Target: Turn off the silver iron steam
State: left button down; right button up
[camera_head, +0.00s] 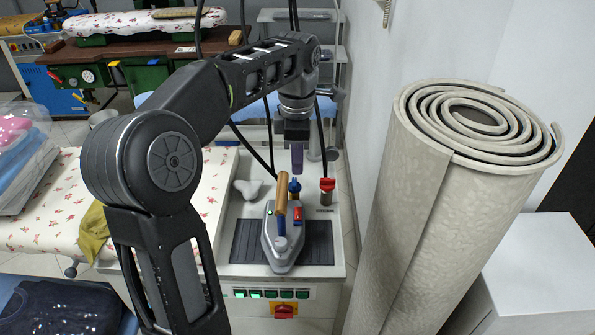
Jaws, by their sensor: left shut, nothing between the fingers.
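The silver iron (270,243) rests on a dark ribbed mat (318,243) on the light work surface. It has a wooden handle (281,193) and a small red part (298,215) on its right side. Behind it stand a blue-topped valve (295,186) and a red-topped valve (327,185). My left arm reaches in from the left and bends down over the surface. My left gripper (297,170) points down, shut and empty, just above or behind the blue-topped valve; whether it touches is unclear. My right gripper is out of view.
A tall rolled carpet (420,210) stands close on the right, beside the wall. A front panel has green-lit switches (272,294) and a red knob on yellow (285,311). Dark hoses hang behind the iron. A flowered pressing board (60,190) lies left.

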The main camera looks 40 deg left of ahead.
aim_at(299, 209)
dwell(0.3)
pick_arm(q)
jog(key=shift+d+r+t+y+b, duration=0.15)
jog(key=shift+d+t+y+b, duration=0.2)
jog(key=shift+b, duration=0.5)
jog(key=f, duration=0.4)
jog(key=w+f+p, duration=0.1)
jog(key=f, duration=0.4)
jog(key=a+f, duration=0.1)
jog(key=f, duration=0.4)
jog(key=shift+w, duration=0.15)
